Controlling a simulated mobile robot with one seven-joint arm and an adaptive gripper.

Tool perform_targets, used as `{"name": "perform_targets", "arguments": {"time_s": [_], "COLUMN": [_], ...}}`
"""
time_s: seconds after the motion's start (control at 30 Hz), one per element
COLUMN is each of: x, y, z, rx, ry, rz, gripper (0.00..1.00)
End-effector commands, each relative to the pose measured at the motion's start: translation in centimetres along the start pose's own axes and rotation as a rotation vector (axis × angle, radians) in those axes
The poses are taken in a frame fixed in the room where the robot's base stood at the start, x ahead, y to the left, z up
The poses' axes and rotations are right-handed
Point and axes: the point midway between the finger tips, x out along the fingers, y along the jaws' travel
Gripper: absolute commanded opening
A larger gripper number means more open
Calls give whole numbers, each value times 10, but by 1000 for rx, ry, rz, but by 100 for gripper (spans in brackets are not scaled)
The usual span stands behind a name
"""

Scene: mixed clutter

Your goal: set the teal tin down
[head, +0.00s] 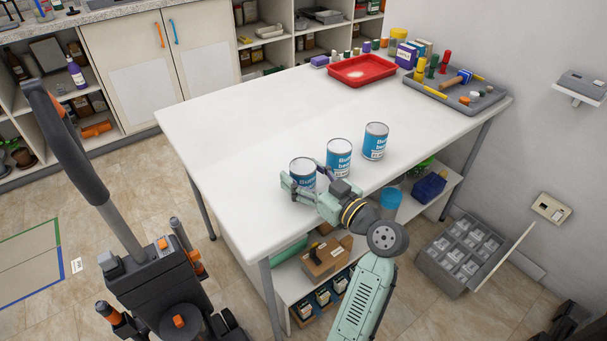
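Three similar blue-teal tins with white labels stand in a slanting row on the white table (225,140). The nearest, the left tin (302,170), is between the fingers of my gripper (304,184). One finger lies along its left and front side and the other along its right side, so the gripper looks shut on it. The tin is upright. Its lower part is partly hidden by the fingers, and I cannot tell whether its base touches the table. The middle tin (339,158) is close on its right, and the far tin (375,141) stands farther right.
A red tray (363,71) and a grey tray (480,99) with a hammer and small items lie at the table's back right, near several jars and boxes. The table's left half is clear. A shelf below the table holds boxes and a blue cup (391,200).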

Motion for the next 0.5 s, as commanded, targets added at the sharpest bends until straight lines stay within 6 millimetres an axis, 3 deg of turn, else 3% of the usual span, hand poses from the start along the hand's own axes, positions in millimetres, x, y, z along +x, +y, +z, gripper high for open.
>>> {"name": "perform_targets", "arguments": {"time_s": [0.5], "x": [0], "y": [0], "z": [-5], "rx": [2], "ry": [-1], "rz": [0], "gripper": [69]}}
